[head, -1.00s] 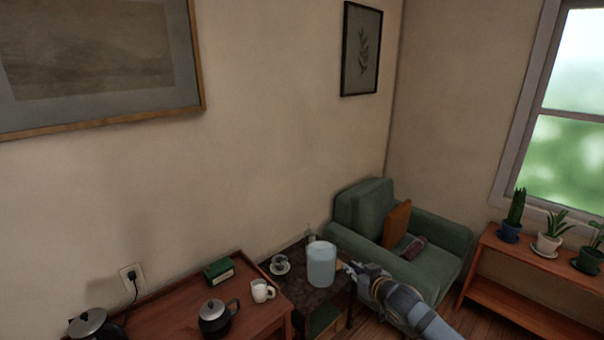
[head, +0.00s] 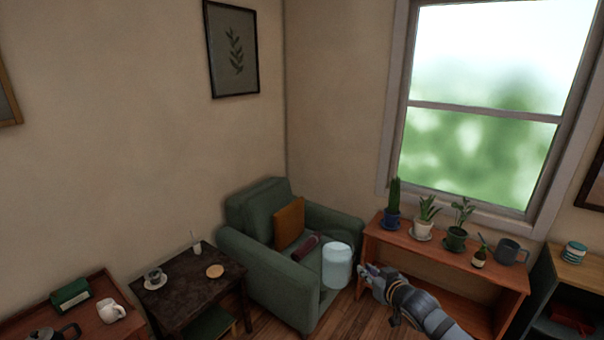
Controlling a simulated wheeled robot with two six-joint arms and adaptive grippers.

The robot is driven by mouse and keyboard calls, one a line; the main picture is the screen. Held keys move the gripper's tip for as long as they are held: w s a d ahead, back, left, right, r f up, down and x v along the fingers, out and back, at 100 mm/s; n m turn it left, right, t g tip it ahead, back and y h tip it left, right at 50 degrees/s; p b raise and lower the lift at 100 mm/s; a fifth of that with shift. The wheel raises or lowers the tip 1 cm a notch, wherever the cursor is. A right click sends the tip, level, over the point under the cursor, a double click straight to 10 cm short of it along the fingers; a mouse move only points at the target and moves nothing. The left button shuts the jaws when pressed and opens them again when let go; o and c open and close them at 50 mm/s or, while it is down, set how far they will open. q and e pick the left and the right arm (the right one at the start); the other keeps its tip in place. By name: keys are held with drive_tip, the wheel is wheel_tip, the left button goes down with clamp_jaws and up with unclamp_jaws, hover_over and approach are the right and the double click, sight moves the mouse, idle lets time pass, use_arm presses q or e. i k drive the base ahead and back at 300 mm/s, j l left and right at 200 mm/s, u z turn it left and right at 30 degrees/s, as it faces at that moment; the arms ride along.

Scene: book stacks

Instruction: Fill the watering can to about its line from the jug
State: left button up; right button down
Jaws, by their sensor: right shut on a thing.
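My right gripper (head: 363,271) is shut on a pale, translucent jug (head: 337,264). It holds the jug upright in the air, and in the picture the jug overlaps the armchair's right arm. The jug's handle is hidden at the gripper, and I cannot tell the water level inside. A grey can-like vessel (head: 511,251), which looks like the watering can, stands on the right end of the wooden plant bench. It is too small to make out a line on it. My left gripper is out of view.
A dark side table (head: 190,290) holds a cup. A shelf stands at far right.

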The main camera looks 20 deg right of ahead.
sight(506, 253)
drive_tip(key=l+z, duration=0.15)
drive_tip(key=l, duration=0.45)
drive_tip(key=l+z, duration=0.15)
drive_tip(key=l, duration=0.45)
drive_tip(key=l+z, duration=0.15)
drive_tip(key=l, duration=0.4)
drive_tip(key=l+z, duration=0.1)
drive_tip(key=l, duration=0.5)
drive_tip(key=i+l+z, duration=0.15)
drive_tip(key=l, duration=0.4)
drive_tip(key=i+l+z, duration=0.15)
drive_tip(key=l, duration=0.45)
drive_tip(key=l+z, duration=0.15)
drive_tip(key=l, duration=0.4)
drive_tip(key=i+l+z, duration=0.15)
drive_tip(key=l, duration=0.4)
drive_tip(key=i, duration=0.1)
